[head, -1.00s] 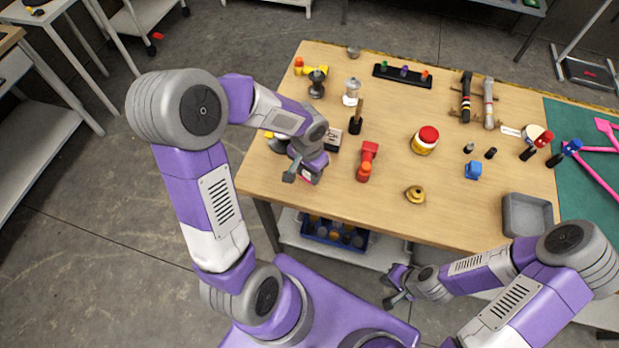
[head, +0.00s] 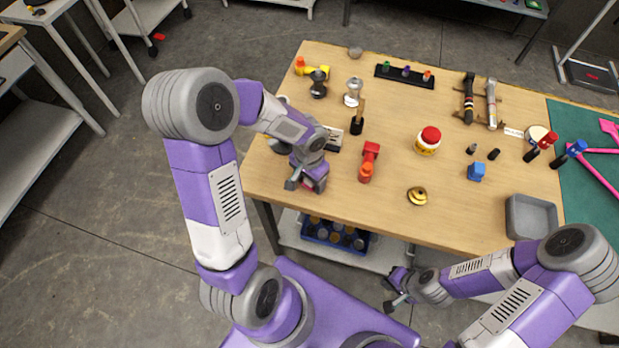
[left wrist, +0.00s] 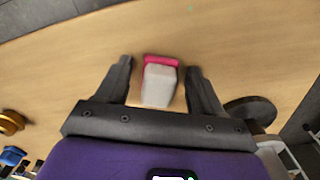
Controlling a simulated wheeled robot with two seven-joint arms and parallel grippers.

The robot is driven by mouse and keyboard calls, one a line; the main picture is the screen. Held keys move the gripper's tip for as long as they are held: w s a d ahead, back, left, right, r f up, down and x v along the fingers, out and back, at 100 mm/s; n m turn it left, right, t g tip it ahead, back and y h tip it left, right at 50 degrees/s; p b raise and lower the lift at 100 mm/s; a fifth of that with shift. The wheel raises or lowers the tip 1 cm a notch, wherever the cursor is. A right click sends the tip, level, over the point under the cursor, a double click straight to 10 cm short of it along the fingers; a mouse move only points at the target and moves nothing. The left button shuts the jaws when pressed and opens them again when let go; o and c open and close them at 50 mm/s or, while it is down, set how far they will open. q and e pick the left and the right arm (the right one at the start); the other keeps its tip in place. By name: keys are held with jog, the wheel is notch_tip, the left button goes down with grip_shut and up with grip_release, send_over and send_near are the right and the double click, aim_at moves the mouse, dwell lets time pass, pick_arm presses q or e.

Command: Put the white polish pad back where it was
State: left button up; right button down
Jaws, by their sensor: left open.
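A small block with a whitish body and a pink end (left wrist: 160,82) lies on the table between the fingers of my left gripper in the left wrist view. My left gripper (head: 307,186) is open, low over the near left part of the table, with visible gaps beside the block. The block is mostly hidden by the gripper in the head view. I cannot tell whether it is the white polish pad. A pale round disc (head: 538,132) lies by a white label at the right of the table. My right gripper (head: 392,293) is off the table's near edge; its jaw state is unclear.
A red tool (head: 368,162) stands right of my left gripper, with a black holder (head: 356,124) behind it. A brass-coloured round piece (head: 417,196) sits near the front edge. A dark round thing (left wrist: 250,110) is close to the left gripper. A grey tray (head: 532,217) is at front right.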

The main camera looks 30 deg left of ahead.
pick_arm(q)
jog(key=shift+r, duration=0.1)
jog(key=shift+r+p, duration=0.25)
jog(key=shift+p, duration=0.05)
notch_tip(320, 180, up, 12)
jog(key=p, duration=0.2)
jog(key=shift+f+p, duration=0.15)
jog(key=shift+p, duration=0.2)
jog(key=shift+s, duration=0.1)
